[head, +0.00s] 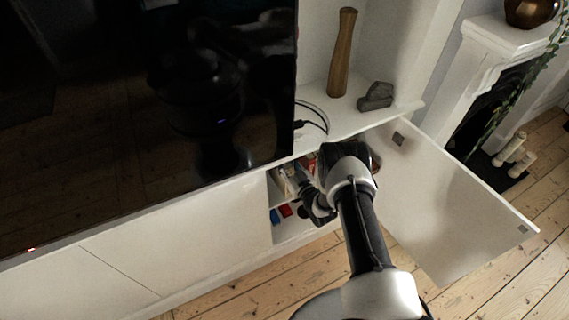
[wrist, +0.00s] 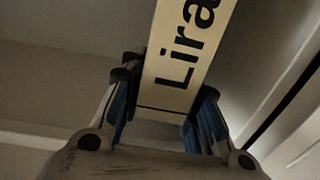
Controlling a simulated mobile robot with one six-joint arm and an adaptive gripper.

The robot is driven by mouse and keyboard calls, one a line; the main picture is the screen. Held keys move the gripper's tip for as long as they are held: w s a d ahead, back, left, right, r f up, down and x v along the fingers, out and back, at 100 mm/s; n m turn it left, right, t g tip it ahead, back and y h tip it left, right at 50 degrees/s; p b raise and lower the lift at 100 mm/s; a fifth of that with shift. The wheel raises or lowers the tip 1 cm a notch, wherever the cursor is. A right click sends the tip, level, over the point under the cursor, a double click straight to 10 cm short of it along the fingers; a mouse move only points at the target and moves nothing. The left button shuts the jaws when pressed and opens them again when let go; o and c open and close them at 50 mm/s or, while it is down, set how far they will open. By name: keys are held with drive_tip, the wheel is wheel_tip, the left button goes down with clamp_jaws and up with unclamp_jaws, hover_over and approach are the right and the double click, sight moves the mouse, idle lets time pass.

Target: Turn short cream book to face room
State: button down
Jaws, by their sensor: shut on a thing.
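The short cream book (wrist: 180,60) stands out large in the wrist view, with dark letters reading "Lira" along its face. My gripper (wrist: 165,108) has a finger on each side of the book's near end and is shut on it. In the head view my gripper (head: 318,208) reaches into the open cabinet (head: 283,236) under the television. There the arm hides much of the inside, and I cannot clearly tell the held book from the other items.
The cabinet door (head: 450,200) stands open to the right of my arm. Small red and blue items (head: 280,213) sit on a lower shelf. A wooden vase (head: 342,52) and a grey stone object (head: 375,97) stand on the top. The television (head: 150,110) fills the left.

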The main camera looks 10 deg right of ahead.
drive_tip(key=shift+m+h, duration=0.3)
drive_tip(key=shift+h, duration=0.1)
drive_tip(key=shift+b+x, duration=1.55)
drive_tip(key=shift+x, duration=0.85)
drive_tip(key=shift+w+d+r, duration=0.1)
drive_tip(key=shift+d+r, duration=0.05)
drive_tip(key=shift+f+b, duration=0.25)
drive_tip(key=shift+b, duration=0.35)
drive_tip(key=c, duration=1.1)
unclamp_jaws()
